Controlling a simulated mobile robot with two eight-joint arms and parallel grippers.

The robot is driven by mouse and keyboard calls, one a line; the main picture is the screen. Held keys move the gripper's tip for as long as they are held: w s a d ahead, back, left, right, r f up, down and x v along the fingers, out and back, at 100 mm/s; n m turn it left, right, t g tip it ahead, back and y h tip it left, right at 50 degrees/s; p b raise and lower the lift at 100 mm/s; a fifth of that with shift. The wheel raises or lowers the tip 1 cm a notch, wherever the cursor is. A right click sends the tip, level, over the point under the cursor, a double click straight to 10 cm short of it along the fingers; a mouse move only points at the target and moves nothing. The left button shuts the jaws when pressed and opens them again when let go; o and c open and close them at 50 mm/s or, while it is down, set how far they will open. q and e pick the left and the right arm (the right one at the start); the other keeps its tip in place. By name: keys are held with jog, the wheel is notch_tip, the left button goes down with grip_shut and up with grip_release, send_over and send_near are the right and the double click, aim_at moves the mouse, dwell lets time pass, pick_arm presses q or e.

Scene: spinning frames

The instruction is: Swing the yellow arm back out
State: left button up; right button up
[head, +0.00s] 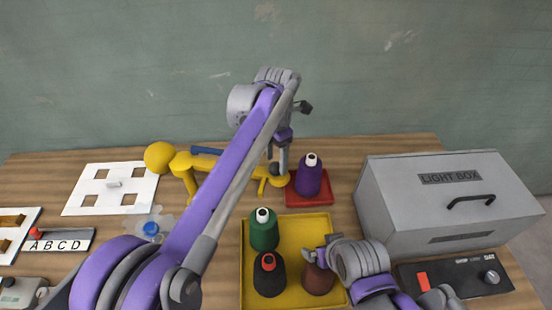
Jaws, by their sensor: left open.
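The yellow arm (183,166) has a round knob at its left end and reaches right across the back of the table, partly hidden behind my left arm. Its right end lies beside the purple spool (309,180), which stands upright on a red mat (321,200). My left gripper (279,172) points down at the right end of the yellow arm. It is open; I cannot tell whether it touches the yellow arm. My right gripper (314,256) is low over the yellow tray (290,225), close to a brown spool (318,281); its jaws are unclear.
The tray also holds a green spool (264,234) and a black spool (269,277). A grey light box (440,195) fills the right side, with a dark control panel (455,277) in front. A white board with square holes (108,186) lies at left, near a blue-capped item (151,229).

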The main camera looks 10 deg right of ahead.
pick_arm(q)
notch_tip(320, 180, up, 7)
jog(key=shift+w+p, duration=0.1)
jog(key=shift+p, duration=0.2)
dwell(0.5)
